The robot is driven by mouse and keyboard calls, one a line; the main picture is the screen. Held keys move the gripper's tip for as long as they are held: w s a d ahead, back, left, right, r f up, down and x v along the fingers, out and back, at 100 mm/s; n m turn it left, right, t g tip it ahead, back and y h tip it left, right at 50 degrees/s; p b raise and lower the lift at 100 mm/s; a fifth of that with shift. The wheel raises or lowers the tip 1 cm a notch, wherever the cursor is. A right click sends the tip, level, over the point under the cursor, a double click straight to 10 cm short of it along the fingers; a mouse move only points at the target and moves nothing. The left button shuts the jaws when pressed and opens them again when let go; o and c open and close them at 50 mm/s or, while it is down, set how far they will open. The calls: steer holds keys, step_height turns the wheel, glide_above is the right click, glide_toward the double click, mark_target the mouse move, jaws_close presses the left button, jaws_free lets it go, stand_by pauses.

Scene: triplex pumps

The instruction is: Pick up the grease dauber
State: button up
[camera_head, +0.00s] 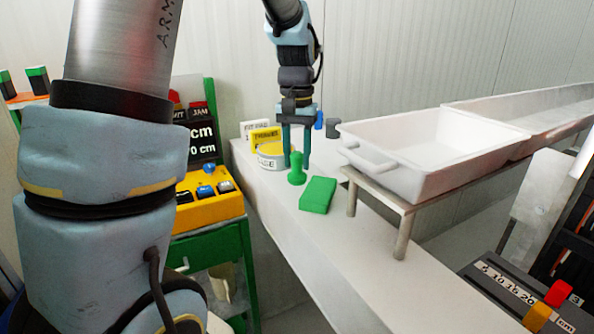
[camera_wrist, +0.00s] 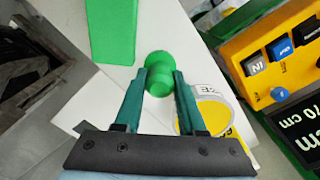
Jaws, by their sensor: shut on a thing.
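The grease dauber (camera_head: 297,176) appears to be the small green knobbed piece standing upright on the white bench. In the wrist view its round green top (camera_wrist: 158,61) shows between the finger ends. My gripper (camera_head: 297,160) points straight down over it, with one teal finger on each side. In the wrist view my gripper (camera_wrist: 161,79) is shut on the green piece. The dauber's base seems to be at the bench surface; whether it is lifted at all I cannot tell.
A green block (camera_head: 318,195) lies just right of the dauber. A yellow-labelled tin (camera_head: 270,155) stands close behind on the left. A white tub (camera_head: 400,185) on a metal stand is to the right. A yellow button box (camera_head: 208,197) stands left of the bench (camera_head: 345,245).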

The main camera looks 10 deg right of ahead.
mark_target(297, 152)
jaws_close()
step_height(297, 152, up, 10)
steer(key=shift+r+b, duration=0.1)
steer(key=shift+b, duration=0.9)
steer(key=shift+o, duration=0.2)
jaws_free()
jaws_close()
